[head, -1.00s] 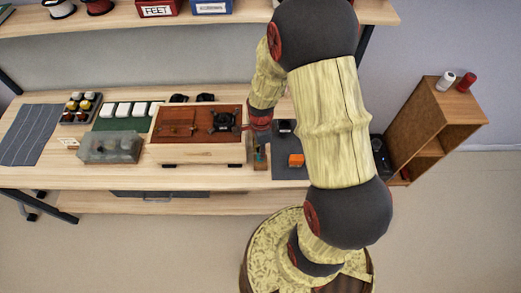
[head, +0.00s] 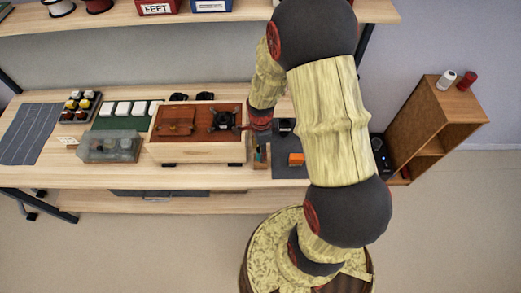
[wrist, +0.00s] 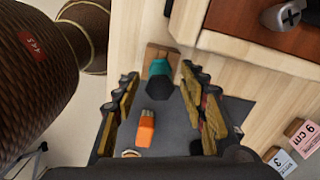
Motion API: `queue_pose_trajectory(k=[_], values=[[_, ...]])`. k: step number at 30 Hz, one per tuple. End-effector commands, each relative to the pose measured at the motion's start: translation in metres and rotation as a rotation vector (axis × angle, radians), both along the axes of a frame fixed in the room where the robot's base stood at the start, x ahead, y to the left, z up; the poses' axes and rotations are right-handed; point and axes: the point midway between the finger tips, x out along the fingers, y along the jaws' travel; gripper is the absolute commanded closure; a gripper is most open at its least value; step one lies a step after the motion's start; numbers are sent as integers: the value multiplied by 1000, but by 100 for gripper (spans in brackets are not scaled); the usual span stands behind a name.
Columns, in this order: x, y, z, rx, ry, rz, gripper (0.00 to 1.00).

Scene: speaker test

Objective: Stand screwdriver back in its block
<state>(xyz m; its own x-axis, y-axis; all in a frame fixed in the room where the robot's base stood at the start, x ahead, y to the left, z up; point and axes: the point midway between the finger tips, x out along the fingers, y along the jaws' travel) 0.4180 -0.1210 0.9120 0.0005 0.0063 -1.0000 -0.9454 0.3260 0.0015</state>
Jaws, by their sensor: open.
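The screwdriver has a teal handle with a black end (wrist: 158,80). It stands in a small wooden block (wrist: 176,52), with its handle toward the wrist camera and its shaft hidden. The block also shows in the head view (head: 261,165), at the bench's front edge beside the wooden box. My gripper (wrist: 158,76) is open, with one finger on each side of the handle in the wrist view. I see no finger closed on it. Whether the fingers are level with the handle or above it, I cannot tell.
An orange object (wrist: 145,128) lies on the dark mat (wrist: 178,118), near the block. The wooden box (head: 195,152) stands close on the left, with a black part (head: 222,119) on its reddish-brown top. Label cards (wrist: 303,138) lie on the bench in the wrist view.

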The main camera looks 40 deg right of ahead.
Motion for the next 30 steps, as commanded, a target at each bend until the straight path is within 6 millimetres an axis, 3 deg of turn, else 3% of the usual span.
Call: queue_pose_trajectory(k=[10,24,30], values=[[1,0,9,0,-1,0,58],[1,-1,96,-1,-3,0,58],[0,-1,116,0,0,0,58]])
